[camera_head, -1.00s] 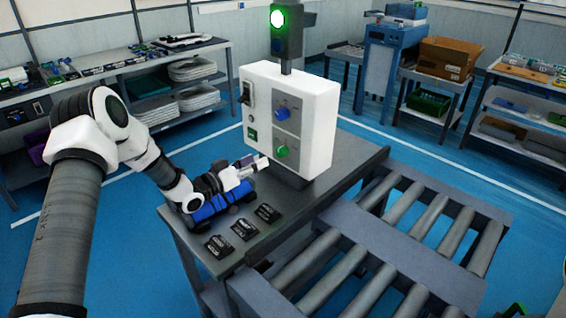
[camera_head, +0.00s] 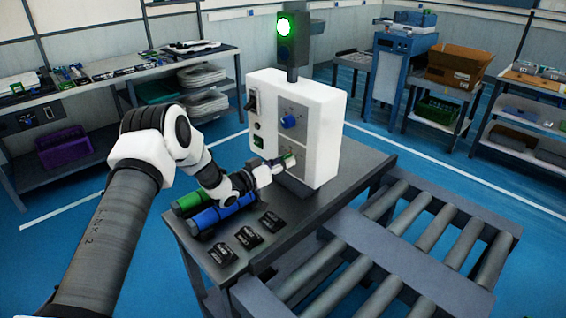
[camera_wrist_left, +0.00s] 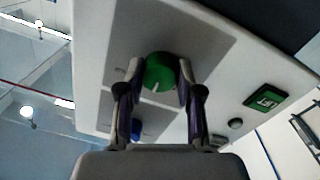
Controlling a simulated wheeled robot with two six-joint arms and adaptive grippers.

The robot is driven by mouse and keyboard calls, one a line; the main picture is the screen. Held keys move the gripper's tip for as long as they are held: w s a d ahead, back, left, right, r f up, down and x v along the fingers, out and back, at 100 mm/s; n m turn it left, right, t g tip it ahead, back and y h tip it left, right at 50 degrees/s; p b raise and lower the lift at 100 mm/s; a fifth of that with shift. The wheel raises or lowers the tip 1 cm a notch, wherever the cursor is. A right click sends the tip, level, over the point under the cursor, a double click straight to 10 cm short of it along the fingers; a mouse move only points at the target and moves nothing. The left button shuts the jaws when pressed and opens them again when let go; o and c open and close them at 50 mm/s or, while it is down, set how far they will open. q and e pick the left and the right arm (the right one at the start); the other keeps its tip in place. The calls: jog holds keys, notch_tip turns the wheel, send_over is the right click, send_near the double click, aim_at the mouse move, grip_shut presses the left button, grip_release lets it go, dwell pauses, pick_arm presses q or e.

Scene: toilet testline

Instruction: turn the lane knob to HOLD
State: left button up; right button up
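The white control box (camera_head: 323,125) stands on the grey bench and carries a blue knob (camera_head: 288,122) above and a green knob (camera_head: 289,160) below. The labels are too small to read, so I cannot tell which one is the lane knob. My left gripper (camera_head: 283,164) is at the green knob and partly hides it in the head view. In the left wrist view the green knob (camera_wrist_left: 159,72), with a pale pointer mark, sits between the two open fingers (camera_wrist_left: 159,75). Narrow gaps seem to remain beside it. The blue knob (camera_wrist_left: 136,127) shows behind the left finger. My right gripper is out of view.
A lit green stack light (camera_head: 284,27) rises above the box. A green cylinder (camera_head: 190,200) and a blue cylinder (camera_head: 208,218) lie on the bench under my left arm, near several black label plates (camera_head: 248,237). A roller conveyor (camera_head: 370,250) stands at the right.

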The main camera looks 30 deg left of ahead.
pick_arm(q)
jog(key=shift+m, duration=0.3)
jog(key=shift+c, duration=0.3)
jog(key=m+b, duration=0.3)
jog(key=m, duration=0.7)
jog(key=shift+r+b, duration=0.1)
jog(key=shift+b, duration=0.3)
jog(key=o, duration=0.9)
jog(key=shift+y, duration=0.4)
jog(key=shift+o, duration=1.3)
jog(key=shift+w, duration=0.15)
